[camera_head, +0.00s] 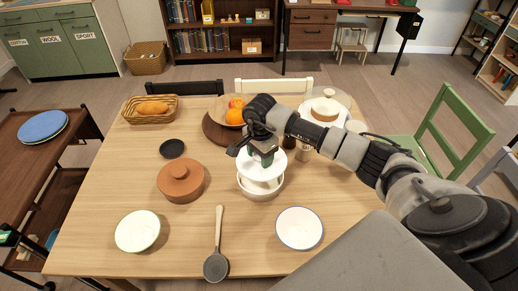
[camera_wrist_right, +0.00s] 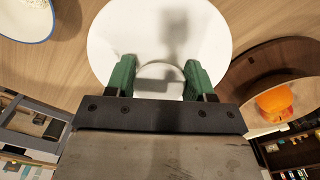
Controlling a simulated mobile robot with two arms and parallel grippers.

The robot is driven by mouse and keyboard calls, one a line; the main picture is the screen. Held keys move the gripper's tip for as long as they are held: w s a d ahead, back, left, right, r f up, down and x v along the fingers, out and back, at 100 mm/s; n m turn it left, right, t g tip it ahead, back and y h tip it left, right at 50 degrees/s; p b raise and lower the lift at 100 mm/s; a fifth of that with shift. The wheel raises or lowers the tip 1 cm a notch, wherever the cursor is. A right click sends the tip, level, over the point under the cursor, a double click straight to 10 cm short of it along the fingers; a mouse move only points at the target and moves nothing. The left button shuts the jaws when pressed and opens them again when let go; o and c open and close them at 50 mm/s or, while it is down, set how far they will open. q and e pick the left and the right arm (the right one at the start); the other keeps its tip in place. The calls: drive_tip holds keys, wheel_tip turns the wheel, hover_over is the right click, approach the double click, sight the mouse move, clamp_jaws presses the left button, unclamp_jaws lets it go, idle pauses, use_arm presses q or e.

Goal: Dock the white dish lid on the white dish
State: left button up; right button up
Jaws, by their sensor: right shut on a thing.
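The white dish (camera_head: 259,190) stands on the wooden table near its middle. The white dish lid (camera_head: 245,168) is just over the dish and looks tilted, with a gap showing between lid and dish. My right gripper (camera_head: 262,158) is above the lid. In the right wrist view, the green fingers of my right gripper (camera_wrist_right: 160,80) are shut on the knob of the lid (camera_wrist_right: 160,30), which hides most of the dish. I cannot tell whether the lid's rim touches the dish. My left gripper is not in view.
A brown lidded pot (camera_head: 181,182) and a black saucer (camera_head: 172,148) stand left of the dish. A white bowl (camera_head: 299,228), a ladle (camera_head: 217,245) and a pale plate (camera_head: 137,231) lie in front. A fruit bowl (camera_head: 222,104) and a cake (camera_head: 325,110) are behind.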

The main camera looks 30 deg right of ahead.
sight(259, 162)
drive_tip(key=shift+a+f+b, duration=0.15)
drive_tip(key=shift+f+b, duration=0.25)
drive_tip(key=shift+f, duration=0.35)
wheel_tip(259, 162, down, 3)
drive_tip(key=shift+r+b, duration=0.15)
drive_tip(key=shift+b, duration=0.7)
drive_tip(key=shift+f+b, duration=0.35)
drive_tip(key=shift+f, duration=0.25)
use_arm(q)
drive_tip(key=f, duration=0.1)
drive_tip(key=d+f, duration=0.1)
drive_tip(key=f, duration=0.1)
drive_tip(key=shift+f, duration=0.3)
use_arm(e)
drive_tip(key=shift+f, duration=0.1)
use_arm(q)
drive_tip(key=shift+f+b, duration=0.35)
drive_tip(key=shift+b, duration=0.05)
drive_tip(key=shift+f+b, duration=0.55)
use_arm(e)
drive_tip(key=shift+f, duration=0.6)
drive_tip(key=o, duration=0.8)
